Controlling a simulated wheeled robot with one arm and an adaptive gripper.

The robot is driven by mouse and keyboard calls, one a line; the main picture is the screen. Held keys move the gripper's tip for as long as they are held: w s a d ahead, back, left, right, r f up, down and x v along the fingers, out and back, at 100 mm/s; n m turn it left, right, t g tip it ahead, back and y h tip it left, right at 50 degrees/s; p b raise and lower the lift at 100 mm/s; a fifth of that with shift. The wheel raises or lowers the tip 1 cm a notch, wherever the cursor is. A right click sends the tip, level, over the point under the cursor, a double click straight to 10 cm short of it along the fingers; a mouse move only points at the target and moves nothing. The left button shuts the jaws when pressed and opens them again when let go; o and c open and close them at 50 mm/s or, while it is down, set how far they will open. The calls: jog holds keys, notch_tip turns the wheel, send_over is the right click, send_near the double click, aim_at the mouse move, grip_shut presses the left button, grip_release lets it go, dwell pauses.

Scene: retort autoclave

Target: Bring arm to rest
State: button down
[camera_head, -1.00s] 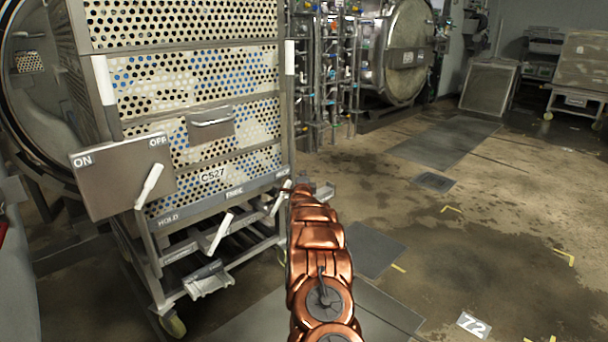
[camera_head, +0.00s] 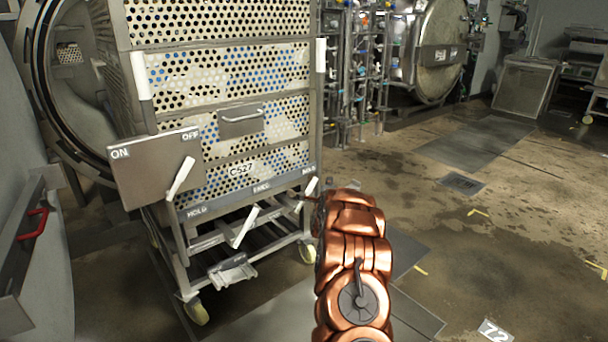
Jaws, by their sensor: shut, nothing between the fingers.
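My copper-coloured arm (camera_head: 350,260) rises from the bottom edge, right of the middle, with its bends stacked close together. Its upper end stands in front of the right lower corner of the cart in the picture.
A wheeled cart (camera_head: 187,225) with perforated crates (camera_head: 215,80) and white levers stands left of the arm, before an open round vessel (camera_head: 50,110). A red handle (camera_head: 33,225) is at far left. Wet floor (camera_head: 500,240) on the right is clear.

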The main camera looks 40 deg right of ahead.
jog(key=a+r+n+g+y+p, duration=0.1)
jog(key=a+r+n+y+p, duration=0.35)
jog(key=a, duration=0.55)
jog(key=a+r+n+y+p, duration=0.25)
jog(key=a+r+p, duration=0.25)
jog(key=a+r, duration=0.35)
jog(key=s+a+r+n+g+y+p, duration=0.2)
jog(key=s+a+r+n+p, duration=0.25)
jog(key=a, duration=0.45)
jog(key=s+a+r+n+g+y+p, duration=0.25)
jog(key=s+a+r, duration=0.3)
jog(key=a, duration=0.35)
jog(key=s+a+r+n+g+p, duration=0.1)
jog(key=s+a+r+n+p, duration=0.15)
jog(key=s, duration=0.45)
jog(key=s+a+r+n+g+p, duration=0.2)
jog(key=s+a+p, duration=0.15)
jog(key=s, duration=0.35)
jog(key=s+a+r+n+g+p, duration=0.1)
jog(key=s+a+r+n+p, duration=0.2)
jog(key=s, duration=0.4)
jog(key=s+a+r+n+g+p, duration=0.1)
jog(key=s+r+n+g+p, duration=0.1)
jog(key=s, duration=1)
jog(key=s+a+r+n+g+p, duration=0.1)
jog(key=s+r+g+p, duration=0.3)
jog(key=s, duration=0.9)
jog(key=shift+s+a+r+n+p, duration=0.25)
jog(key=shift+a+r+n+p, duration=0.15)
jog(key=shift+r+n+p, duration=0.45)
